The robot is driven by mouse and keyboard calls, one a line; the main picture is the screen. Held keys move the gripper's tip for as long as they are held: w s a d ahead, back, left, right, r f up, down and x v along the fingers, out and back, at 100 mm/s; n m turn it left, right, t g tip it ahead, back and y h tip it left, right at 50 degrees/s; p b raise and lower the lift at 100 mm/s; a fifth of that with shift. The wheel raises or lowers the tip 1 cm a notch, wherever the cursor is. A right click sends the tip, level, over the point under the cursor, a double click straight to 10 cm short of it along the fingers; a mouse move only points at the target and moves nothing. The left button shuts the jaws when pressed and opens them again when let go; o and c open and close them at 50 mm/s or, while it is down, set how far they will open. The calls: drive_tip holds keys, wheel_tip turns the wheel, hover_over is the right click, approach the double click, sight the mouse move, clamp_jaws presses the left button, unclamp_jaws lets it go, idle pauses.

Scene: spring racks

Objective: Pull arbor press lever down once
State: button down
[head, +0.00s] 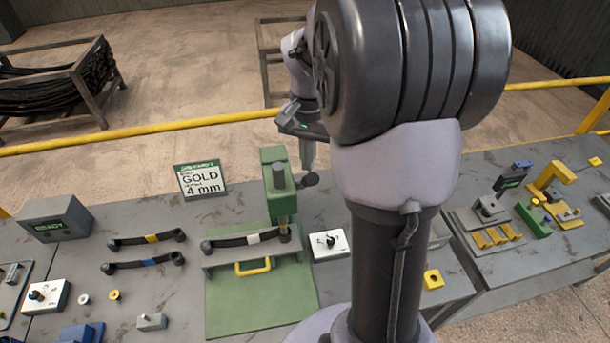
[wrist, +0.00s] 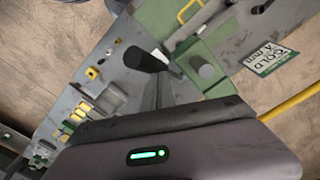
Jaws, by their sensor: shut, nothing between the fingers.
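The green arbor press (head: 275,190) stands on the bench at the middle of the head view, with its grey ram top (wrist: 205,68) also in the wrist view. Its lever ends in a dark knob (head: 310,179) at the press's right side; the knob (wrist: 146,60) shows in the wrist view as a black cylinder. My gripper (head: 308,165) is shut and empty, pointing down with its fingertips right at or just above the knob. I cannot tell whether they touch. A dark strap-like part with a white band (head: 252,238) lies across the press base under the ram.
A sign reading "GOLD 4 mm" (head: 201,181) stands left of the press. Two dark parts with yellow (head: 150,239) and blue (head: 148,263) bands lie left. A white dial box (head: 328,245) sits right of the press. A yellow rail (head: 150,131) runs behind the bench.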

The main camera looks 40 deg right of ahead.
idle(0.3)
drive_tip(key=shift+s+a+f+b, duration=0.35)
drive_tip(key=shift+s+f+b, duration=0.45)
drive_tip(key=shift+b, duration=0.1)
drive_tip(key=shift+s+a+f+b, duration=0.35)
drive_tip(key=shift+s+f+b, duration=0.3)
drive_tip(key=shift+f+b, duration=0.2)
drive_tip(key=shift+s+a+f+b, duration=0.3)
drive_tip(key=shift+s+f+b, duration=0.25)
drive_tip(key=shift+f+b, duration=0.4)
drive_tip(key=shift+s+a+f+b, duration=0.25)
drive_tip(key=shift+s+f+b, duration=0.3)
drive_tip(key=shift+f+b, duration=0.35)
drive_tip(key=shift+w, duration=0.1)
drive_tip(key=shift+s+a+f+b, duration=0.1)
drive_tip(key=shift+s+f+b, duration=0.15)
drive_tip(key=shift+f+b, duration=0.45)
drive_tip(key=shift+s+a+f+b, duration=0.1)
drive_tip(key=shift+s+f+b, duration=0.1)
drive_tip(key=shift+f+b, duration=0.4)
drive_tip(key=shift+s+a+f+b, duration=0.1)
drive_tip(key=shift+s+f+b, duration=0.15)
drive_tip(key=shift+f+b, duration=0.45)
